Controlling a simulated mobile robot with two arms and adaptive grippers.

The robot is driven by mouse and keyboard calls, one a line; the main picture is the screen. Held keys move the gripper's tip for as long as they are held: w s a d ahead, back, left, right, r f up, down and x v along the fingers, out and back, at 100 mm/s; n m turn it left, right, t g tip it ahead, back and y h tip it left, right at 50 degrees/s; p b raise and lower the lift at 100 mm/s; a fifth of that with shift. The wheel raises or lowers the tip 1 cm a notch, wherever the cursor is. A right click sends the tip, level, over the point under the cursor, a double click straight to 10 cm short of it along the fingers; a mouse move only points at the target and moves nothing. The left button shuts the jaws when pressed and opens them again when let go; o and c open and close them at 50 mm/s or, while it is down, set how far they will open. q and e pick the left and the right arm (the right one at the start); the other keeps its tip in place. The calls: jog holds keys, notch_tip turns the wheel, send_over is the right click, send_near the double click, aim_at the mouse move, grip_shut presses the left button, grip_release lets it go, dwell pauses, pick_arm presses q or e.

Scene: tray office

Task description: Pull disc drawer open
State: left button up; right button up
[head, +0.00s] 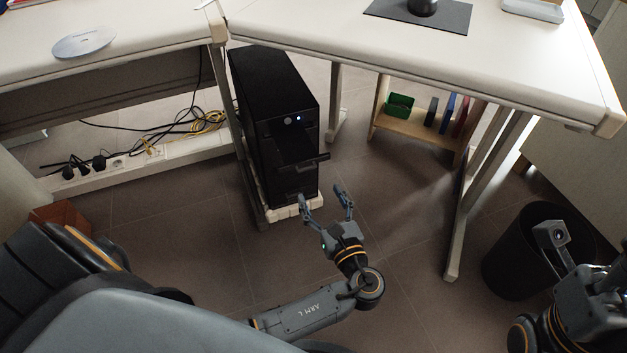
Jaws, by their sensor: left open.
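The black computer tower (265,112) stands on a low pale base under the desk. Its front has a small lit light and a round button. Below these, the dark disc drawer (303,161) sticks out from the front like a flat ledge. My left gripper (324,192) is open and empty, in front of and below the drawer, fingers pointing towards the tower. It appears apart from the drawer. My right arm shows at the lower right, but its fingers are not visible. A pale disc (84,42) lies on the left desk.
Desk legs stand left of the tower and at the right (487,190). Cables and a power strip (118,163) lie at the left. A wooden shelf (412,137) with books is behind. A black bin (510,265) stands at right. The floor around my left gripper is clear.

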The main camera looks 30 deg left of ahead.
pick_arm(q)
jog(key=v, duration=0.3)
jog(key=shift+s+d, duration=0.25)
jog(key=shift+d, duration=0.05)
jog(key=shift+w, duration=0.1)
